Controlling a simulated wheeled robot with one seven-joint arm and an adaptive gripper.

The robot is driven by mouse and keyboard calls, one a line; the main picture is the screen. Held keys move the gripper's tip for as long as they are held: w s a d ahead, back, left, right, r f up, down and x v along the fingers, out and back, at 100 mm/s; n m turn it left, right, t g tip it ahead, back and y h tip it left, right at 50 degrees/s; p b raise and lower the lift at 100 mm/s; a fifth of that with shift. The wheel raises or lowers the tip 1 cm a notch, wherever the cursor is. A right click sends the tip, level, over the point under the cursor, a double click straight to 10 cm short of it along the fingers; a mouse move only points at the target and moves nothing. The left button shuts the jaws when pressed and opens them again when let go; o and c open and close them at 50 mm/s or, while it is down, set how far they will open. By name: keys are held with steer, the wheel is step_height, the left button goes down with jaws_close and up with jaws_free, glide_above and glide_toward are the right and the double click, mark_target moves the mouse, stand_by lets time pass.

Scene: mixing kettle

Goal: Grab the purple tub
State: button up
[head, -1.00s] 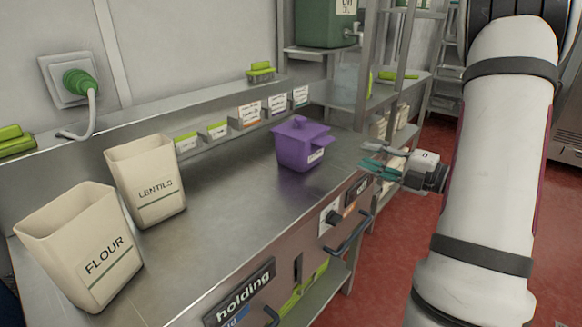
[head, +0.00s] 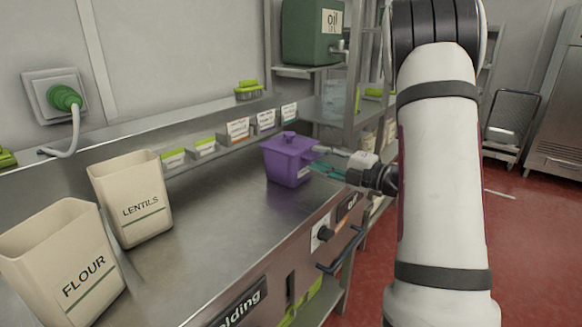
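The purple tub (head: 284,162) with its knobbed lid stands upright on the steel counter (head: 225,205), near the back shelf. My gripper (head: 318,159) is at the tub's right side, reaching in from the right over the counter's edge. Its teal-tipped fingers are apart. They overlap the tub's right side handle in the picture, and I cannot tell whether they touch it. The far finger is partly hidden.
A lentils bin (head: 135,200) and a flour bin (head: 62,262) stand at the left of the counter. Several labelled containers (head: 237,131) line the shelf behind the tub. A metal post (head: 356,80) rises right of the tub. The middle counter is clear.

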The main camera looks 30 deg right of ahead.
steer(key=shift+x, duration=0.9)
jaws_close()
steer(key=shift+r, duration=0.15)
